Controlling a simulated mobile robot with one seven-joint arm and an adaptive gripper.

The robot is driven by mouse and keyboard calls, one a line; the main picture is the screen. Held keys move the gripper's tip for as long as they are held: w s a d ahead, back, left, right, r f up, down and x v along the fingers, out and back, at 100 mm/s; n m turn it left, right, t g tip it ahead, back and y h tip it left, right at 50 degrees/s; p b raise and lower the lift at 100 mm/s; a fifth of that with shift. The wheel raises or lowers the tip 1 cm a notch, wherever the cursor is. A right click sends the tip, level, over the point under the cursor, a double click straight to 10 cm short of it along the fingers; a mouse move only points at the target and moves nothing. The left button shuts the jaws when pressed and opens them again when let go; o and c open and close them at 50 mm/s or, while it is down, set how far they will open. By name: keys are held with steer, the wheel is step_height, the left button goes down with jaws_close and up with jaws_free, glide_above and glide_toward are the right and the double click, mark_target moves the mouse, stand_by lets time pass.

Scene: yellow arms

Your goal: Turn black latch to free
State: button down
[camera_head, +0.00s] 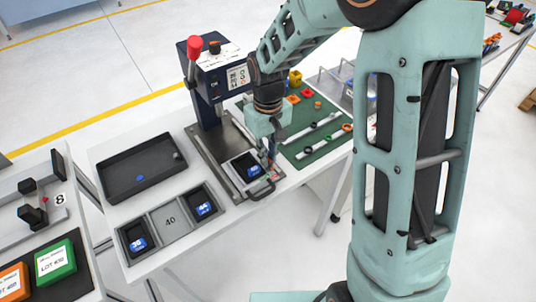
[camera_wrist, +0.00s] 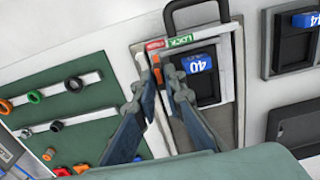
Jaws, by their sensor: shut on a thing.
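My gripper (camera_head: 271,164) reaches down to the right side of a grey fixture (camera_head: 236,172) on the white table. A blue block marked 40 (camera_wrist: 198,64) sits in the fixture's dark recess, right of the fingers. A black loop handle (camera_wrist: 170,19) sticks out from the fixture's edge.
A press with a red-knobbed lever (camera_head: 194,47) stands behind the fixture. A green mat (camera_head: 318,147) with rails and coloured rings lies to the right. A dark tray (camera_head: 140,184) and a divided tray (camera_head: 170,222) with blue blocks are to the left.

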stand_by(0.3)
steer(key=c, duration=2)
jaws_free()
